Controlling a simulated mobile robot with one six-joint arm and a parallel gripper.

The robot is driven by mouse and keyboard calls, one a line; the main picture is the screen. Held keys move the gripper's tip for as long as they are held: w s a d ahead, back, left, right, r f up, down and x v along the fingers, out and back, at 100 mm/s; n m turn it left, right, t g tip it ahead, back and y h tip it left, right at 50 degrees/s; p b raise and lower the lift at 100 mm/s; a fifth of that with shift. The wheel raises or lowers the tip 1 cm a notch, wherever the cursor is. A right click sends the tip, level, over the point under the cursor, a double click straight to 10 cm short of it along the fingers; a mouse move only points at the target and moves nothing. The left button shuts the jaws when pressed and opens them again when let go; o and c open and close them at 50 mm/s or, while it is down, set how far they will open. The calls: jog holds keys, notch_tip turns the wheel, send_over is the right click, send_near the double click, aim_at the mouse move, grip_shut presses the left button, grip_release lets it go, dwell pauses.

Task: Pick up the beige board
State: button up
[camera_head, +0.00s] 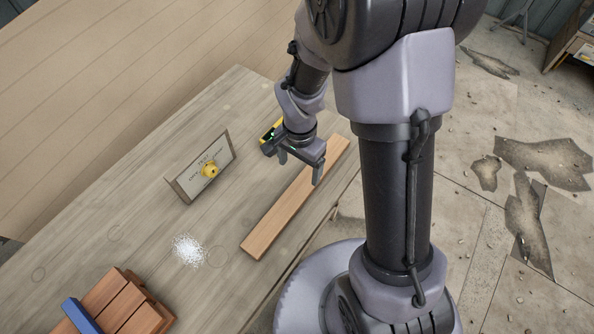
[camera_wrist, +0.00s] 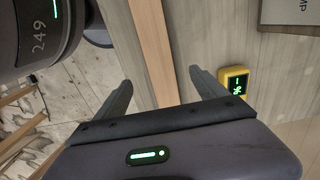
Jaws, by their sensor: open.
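A long, narrow tan-orange board (camera_head: 285,212), which I take for the beige board, lies flat on the wooden table near its right edge. My gripper (camera_head: 300,172) is open and empty above the board's far half. In the wrist view the board (camera_wrist: 150,38) runs lengthwise between the two spread fingers of my gripper (camera_wrist: 160,78). The fingers appear apart from it; the exact height is hard to tell. Part of the board is hidden behind my gripper.
The wooden table (camera_head: 120,200) carries a lettered sign (camera_head: 190,183) with a yellow knob, a white pile (camera_head: 188,250) and stacked reddish planks (camera_head: 125,298) with a blue bar (camera_head: 81,315). A yellow device with a green display (camera_wrist: 235,80) is beside the right finger.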

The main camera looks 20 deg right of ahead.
jog(key=b, duration=0.2)
send_over(301, 188)
jog(key=f, duration=0.6)
jog(key=shift+a+f, duration=0.3)
jog(key=shift+f, duration=0.05)
jog(key=f+b, duration=0.2)
jog(key=f, duration=0.3)
jog(key=shift+d, duration=0.2)
jog(key=shift+r, duration=0.1)
jog(key=shift+c, duration=0.2)
grip_shut()
